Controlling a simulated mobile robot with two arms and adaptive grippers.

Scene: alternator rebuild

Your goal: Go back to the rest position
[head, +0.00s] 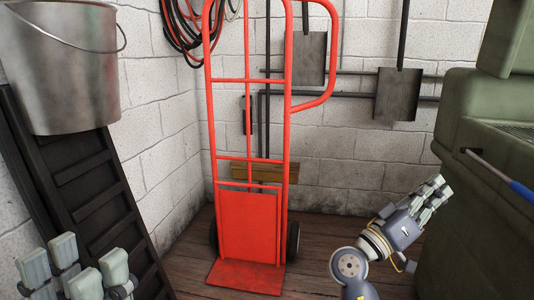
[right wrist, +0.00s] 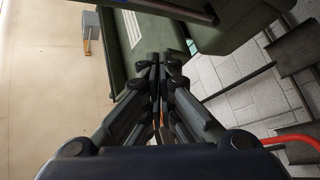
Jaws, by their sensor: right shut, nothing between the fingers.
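My left gripper (head: 75,270) shows at the lower left of the head view, with its pale fingertips pointing up. Its fingers stand apart, with nothing visible between them. My right gripper (head: 432,198) is at the lower right of the head view, tilted up and to the right, close to the green machine. It is shut and empty. In the right wrist view its dark fingers (right wrist: 160,75) meet at the centre. No held object shows in either view.
A red hand truck (head: 248,215) stands mid-view against the white block wall. A metal bucket (head: 62,75) sits above a black ramp-like frame (head: 85,190) at left. A green machine (head: 480,180) with a blue-handled tool (head: 522,192) is at right. Bare wooden floor shows between.

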